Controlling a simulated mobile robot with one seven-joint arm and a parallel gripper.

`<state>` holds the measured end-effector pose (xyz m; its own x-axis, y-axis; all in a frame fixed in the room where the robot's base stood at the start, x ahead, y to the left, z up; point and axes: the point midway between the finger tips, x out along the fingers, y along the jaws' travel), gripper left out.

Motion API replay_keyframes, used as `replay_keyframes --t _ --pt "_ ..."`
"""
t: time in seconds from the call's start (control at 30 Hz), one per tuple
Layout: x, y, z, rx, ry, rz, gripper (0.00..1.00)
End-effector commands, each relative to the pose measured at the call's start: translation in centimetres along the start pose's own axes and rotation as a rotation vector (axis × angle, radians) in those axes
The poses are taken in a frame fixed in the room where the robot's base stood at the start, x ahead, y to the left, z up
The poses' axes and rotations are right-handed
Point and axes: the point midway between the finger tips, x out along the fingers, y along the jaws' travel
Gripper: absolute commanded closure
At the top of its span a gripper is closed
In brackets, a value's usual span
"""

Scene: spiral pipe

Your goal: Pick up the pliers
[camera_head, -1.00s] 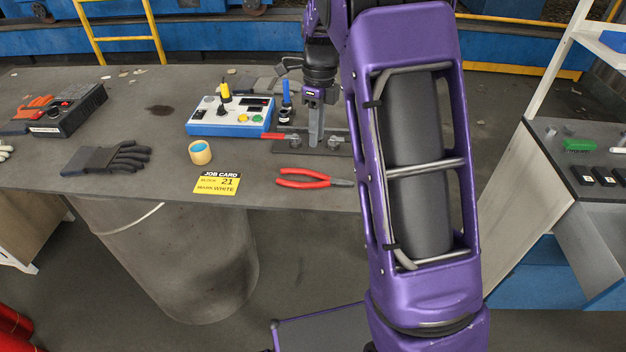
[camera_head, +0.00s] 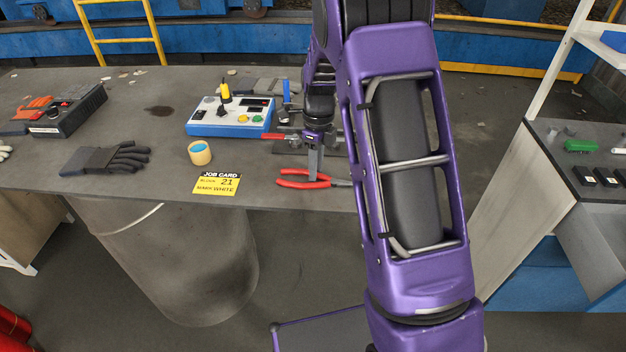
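The pliers (camera_head: 291,184) with red handles lie on the grey table close to its front edge, the handles to the left and the metal jaws to the right. My gripper (camera_head: 314,178) points down at the pliers, its fingertips over or at the right part of the red handles. The fingers line up in this view, so I cannot see a gap between them, nor whether they touch the pliers. My purple arm covers the table to the right of the pliers.
Behind the gripper are a blue-and-white control box (camera_head: 228,117) and a dark plate with a red-handled tool (camera_head: 272,136). A yellow job card (camera_head: 217,184), a small cup (camera_head: 200,153) and a dark glove (camera_head: 108,158) lie to the left. The table's front edge is near the pliers.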

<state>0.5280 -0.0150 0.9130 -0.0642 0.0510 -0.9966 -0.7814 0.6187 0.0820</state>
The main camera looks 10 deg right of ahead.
Motion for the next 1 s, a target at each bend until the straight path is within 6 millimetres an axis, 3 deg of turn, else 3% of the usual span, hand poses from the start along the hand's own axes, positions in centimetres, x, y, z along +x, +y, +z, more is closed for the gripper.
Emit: replay_keyframes --t 0.07,0.2,1.0 --pt "-0.04 0.0 0.01 0.0 0.0 0.0 0.77" --pt "-0.05 0.0 0.02 0.0 0.0 0.0 1.0" --pt "-0.11 -0.01 0.03 -0.001 0.0 -0.001 1.0"
